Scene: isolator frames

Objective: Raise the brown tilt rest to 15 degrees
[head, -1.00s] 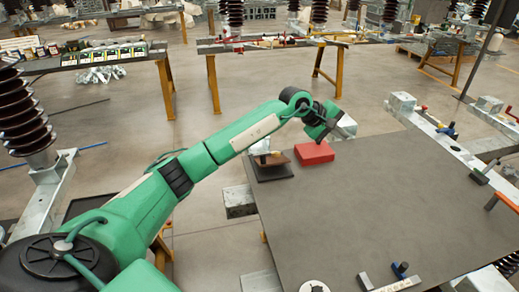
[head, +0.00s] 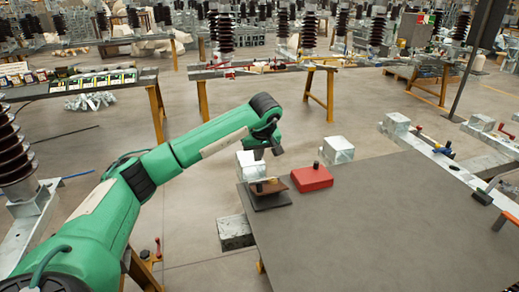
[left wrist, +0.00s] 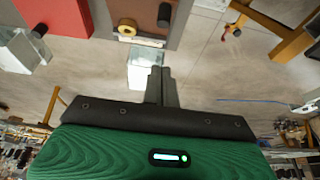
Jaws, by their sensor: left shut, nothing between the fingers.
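The brown tilt rest (head: 279,187) sits on a dark base (head: 270,203) at the far left corner of the grey table. Its exact angle cannot be read. A small tan round piece (head: 259,187) is at its left side, and it also shows in the left wrist view (left wrist: 126,30). The rest's brown plate shows at the top of the left wrist view (left wrist: 133,9). My left gripper (head: 267,154) is above and behind the rest, apart from it. Its fingers (left wrist: 160,72) are closed together and empty. My right gripper is out of view.
A red box (head: 312,179) with a black knob stands right of the rest. Metal blocks (head: 338,150) stand at the table's far edge. The middle of the grey table (head: 380,220) is clear. A rail with coloured handles (head: 445,160) runs along the right edge.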

